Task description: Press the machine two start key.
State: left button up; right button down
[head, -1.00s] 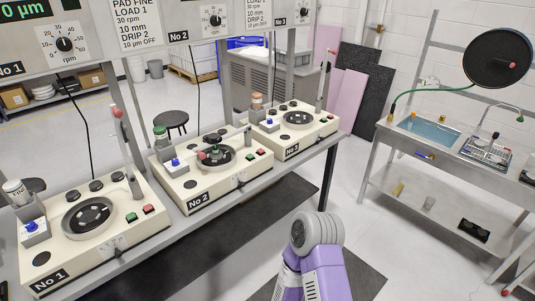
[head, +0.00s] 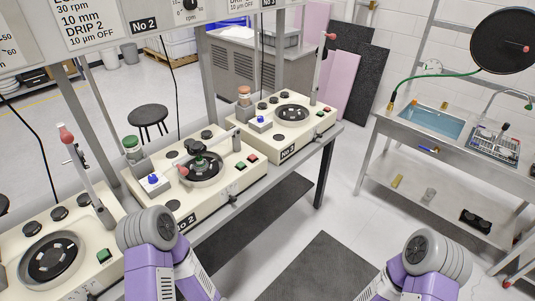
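Machine two (head: 212,204) is the cream polishing unit in the middle of the bench, with a "No 2" label on its front, partly covered by my arm. A green key (head: 240,166) and a red key (head: 253,156) sit side by side at its right end. I cannot read any marking on them; the green one looks like the start key. A dark piece with a green part sits over its round plate, and a red-tipped arm lies across it. My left arm stands in front of machine two's left end and my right arm is at the lower right. Neither gripper shows.
Machine one (head: 92,278) is at the lower left, with its red-tipped arm raised. Machine three (head: 284,145) is at the far end, with its arm raised too. A sink bench (head: 400,128) stands at the right. Grey floor lies between the benches.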

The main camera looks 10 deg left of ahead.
aim_at(240, 165)
jog(key=u, duration=0.35)
jog(key=i, duration=1.05)
jog(key=u, duration=0.75)
